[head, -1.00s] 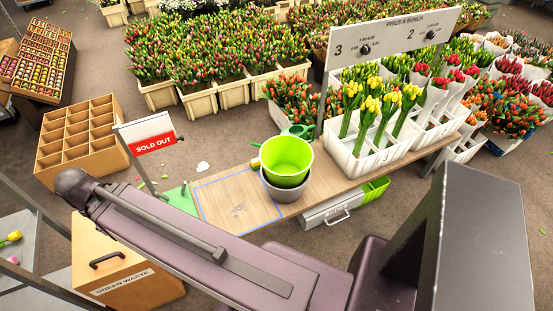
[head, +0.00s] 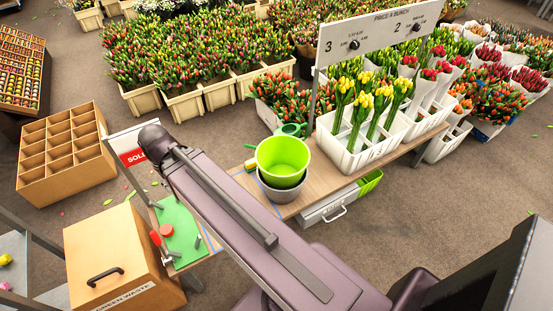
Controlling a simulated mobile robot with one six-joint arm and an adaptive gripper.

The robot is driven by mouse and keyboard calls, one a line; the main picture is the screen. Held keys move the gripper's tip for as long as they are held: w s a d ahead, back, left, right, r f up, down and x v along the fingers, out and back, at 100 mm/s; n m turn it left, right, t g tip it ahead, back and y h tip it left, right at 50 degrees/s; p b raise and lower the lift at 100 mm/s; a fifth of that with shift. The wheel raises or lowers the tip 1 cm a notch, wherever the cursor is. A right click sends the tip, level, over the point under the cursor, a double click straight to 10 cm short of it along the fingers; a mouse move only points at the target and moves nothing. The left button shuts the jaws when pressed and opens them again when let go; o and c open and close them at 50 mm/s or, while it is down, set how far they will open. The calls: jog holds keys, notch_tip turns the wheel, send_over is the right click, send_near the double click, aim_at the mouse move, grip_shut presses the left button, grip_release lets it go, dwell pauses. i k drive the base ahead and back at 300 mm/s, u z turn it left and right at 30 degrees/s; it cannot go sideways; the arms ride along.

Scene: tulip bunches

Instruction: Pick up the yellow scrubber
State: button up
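A small yellow block, likely the yellow scrubber (head: 250,165), lies on the wooden table (head: 309,188) just left of the lime-green bucket (head: 283,155). Only a little of it shows and its shape is hard to make out. The green bucket sits in a grey bucket (head: 282,193). My purple arm crosses the picture from the lower right to the upper left, over the table's left part. My gripper is not in view.
A green watering can (head: 291,130) stands behind the buckets. A white crate of tulips (head: 356,153) stands to their right. A green mat (head: 180,225) with red items lies at the table's left end, beside a wooden green-waste bin (head: 112,250).

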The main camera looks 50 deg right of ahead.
aim_at(251, 165)
jog(key=z, duration=0.6)
jog(key=k, duration=0.95)
jog(key=u, duration=0.1)
jog(key=i, duration=0.8)
